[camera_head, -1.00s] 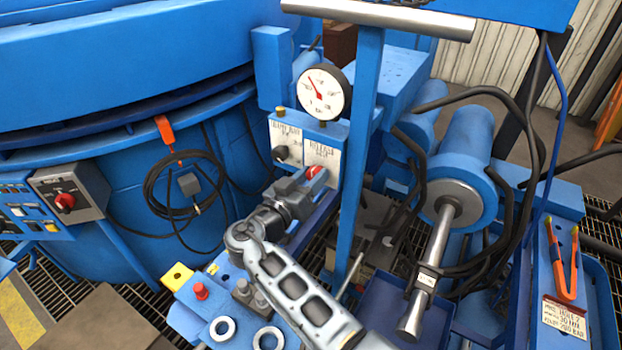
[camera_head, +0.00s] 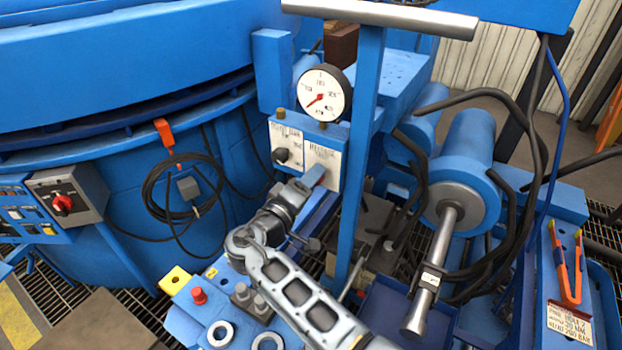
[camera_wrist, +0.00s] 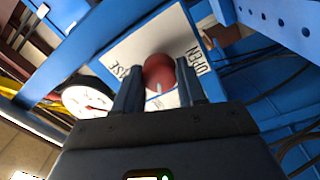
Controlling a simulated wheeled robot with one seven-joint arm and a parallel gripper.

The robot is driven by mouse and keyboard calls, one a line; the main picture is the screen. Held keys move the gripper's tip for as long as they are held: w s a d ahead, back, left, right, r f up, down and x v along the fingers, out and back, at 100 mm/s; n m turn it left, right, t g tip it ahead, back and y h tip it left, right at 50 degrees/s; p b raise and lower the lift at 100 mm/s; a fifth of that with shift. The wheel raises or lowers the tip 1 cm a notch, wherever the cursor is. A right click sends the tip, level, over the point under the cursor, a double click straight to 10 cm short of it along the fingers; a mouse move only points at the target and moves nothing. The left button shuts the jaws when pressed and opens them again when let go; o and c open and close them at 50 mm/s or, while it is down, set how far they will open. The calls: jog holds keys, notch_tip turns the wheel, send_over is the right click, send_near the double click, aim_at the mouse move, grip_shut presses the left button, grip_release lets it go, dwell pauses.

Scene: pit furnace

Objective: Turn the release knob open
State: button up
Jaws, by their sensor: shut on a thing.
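The red release knob (camera_wrist: 159,70) sits on a white label plate (camera_wrist: 125,52) in the wrist view. The word OPEN is printed right of the knob, and part of another word ending in SE is on the left. My gripper (camera_wrist: 160,88) has one finger on each side of the knob and is shut on it. A pale mark shows on the knob's lower part. In the head view my gripper (camera_head: 312,180) reaches the right-hand label plate and hides most or all of the knob.
A round pressure gauge (camera_head: 325,93) stands just above the plates, its needle pointing lower left. A black knob (camera_head: 282,156) is on the neighbouring left plate. A blue post (camera_head: 358,150) rises close to the right of my gripper. A coiled black cable hangs at left.

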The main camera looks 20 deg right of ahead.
jog(key=n+p, duration=0.1)
jog(key=n, duration=0.4)
jog(key=shift+p, duration=0.35)
jog(key=shift+a+n, duration=0.1)
jog(key=shift+n, duration=0.3)
jog(key=o, duration=1.1)
jog(key=shift+c, duration=0.2)
jog(key=v, duration=0.7)
jog(key=shift+s+a, duration=0.25)
jog(key=shift+s, duration=0.05)
jog(key=shift+f, duration=0.1)
